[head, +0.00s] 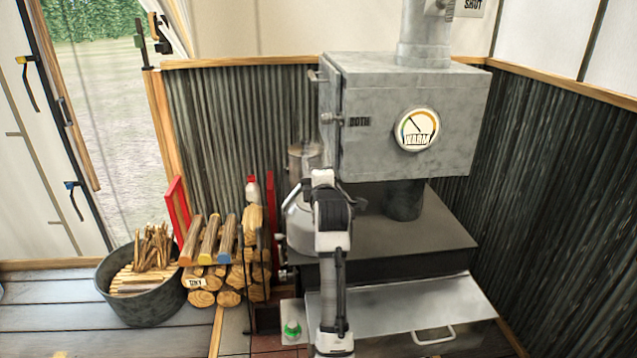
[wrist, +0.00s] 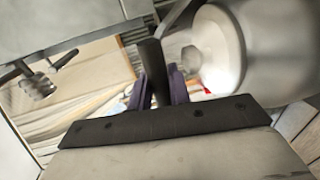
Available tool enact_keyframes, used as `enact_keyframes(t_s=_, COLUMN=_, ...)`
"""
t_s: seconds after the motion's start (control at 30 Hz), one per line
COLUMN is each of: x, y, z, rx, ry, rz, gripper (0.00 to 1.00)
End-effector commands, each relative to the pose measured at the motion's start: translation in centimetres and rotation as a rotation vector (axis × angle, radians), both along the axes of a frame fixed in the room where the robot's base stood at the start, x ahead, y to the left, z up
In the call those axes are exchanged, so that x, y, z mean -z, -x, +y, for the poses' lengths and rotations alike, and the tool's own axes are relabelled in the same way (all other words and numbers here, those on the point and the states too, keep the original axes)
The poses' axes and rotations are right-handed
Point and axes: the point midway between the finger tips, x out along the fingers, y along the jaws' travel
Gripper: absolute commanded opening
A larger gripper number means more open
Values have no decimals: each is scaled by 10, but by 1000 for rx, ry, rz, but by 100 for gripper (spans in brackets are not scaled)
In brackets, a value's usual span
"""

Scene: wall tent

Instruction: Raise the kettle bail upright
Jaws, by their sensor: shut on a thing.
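The pale metal kettle (head: 298,222) stands on the stove's top at its left side, largely hidden behind my arm in the head view. In the wrist view the kettle (wrist: 236,60) fills the right side, tilted in the picture, with a round knob on its lid facing left. My gripper (wrist: 158,88) is shut on the dark grip of the kettle bail (wrist: 152,62), which stands between the two purple fingers. A light strip of the bail runs up and right from the grip. My arm hides the fingers in the head view, and the bail's exact angle cannot be told.
The grey oven box (head: 375,155) and its pipe rise over the stove top (head: 425,235), close by my arm. A firewood rack (head: 180,205) and a tub of kindling (head: 135,312) stand to the left. Floor is open at the far left.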

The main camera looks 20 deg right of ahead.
Motion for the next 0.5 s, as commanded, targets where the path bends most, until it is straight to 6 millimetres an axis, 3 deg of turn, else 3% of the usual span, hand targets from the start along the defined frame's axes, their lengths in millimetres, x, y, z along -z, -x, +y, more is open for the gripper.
enact_keyframes(t_s=0.17, x=-5, y=0, z=0, rx=0, ry=4, rz=-9, gripper=0)
enact_keyframes(t_s=0.2, x=-5, y=0, z=0, rx=0, ry=4, rz=-9, gripper=24)
enact_keyframes(t_s=0.3, x=-4, y=0, z=0, rx=0, ry=3, rz=-8, gripper=37)
enact_keyframes(t_s=0.5, x=-2, y=0, z=0, rx=0, ry=2, rz=-4, gripper=39)
